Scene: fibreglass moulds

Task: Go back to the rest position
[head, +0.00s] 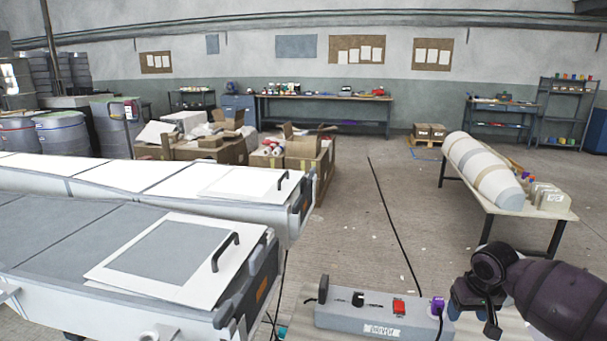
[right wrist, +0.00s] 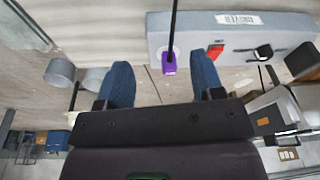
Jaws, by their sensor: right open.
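My right gripper (head: 457,309) is at the lower right in the head view, just right of a grey box. In the right wrist view its two blue fingers (right wrist: 163,78) stand wide apart with nothing between them. A purple plug (head: 438,306) with a black cable sits at the right end of the grey box (head: 345,319). The plug also shows in the right wrist view (right wrist: 169,62), beyond the fingertips and apart from them. The box carries a red switch (head: 399,306) and a black knob. My left gripper is not in view.
Two long white moulds with black-handled lids (head: 165,255) fill the left. A table (head: 520,201) with a wrapped cylinder (head: 482,165) stands at right. Cardboard boxes (head: 305,160) and a workbench (head: 325,98) are behind. The middle floor (head: 385,200) is clear apart from a dark line.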

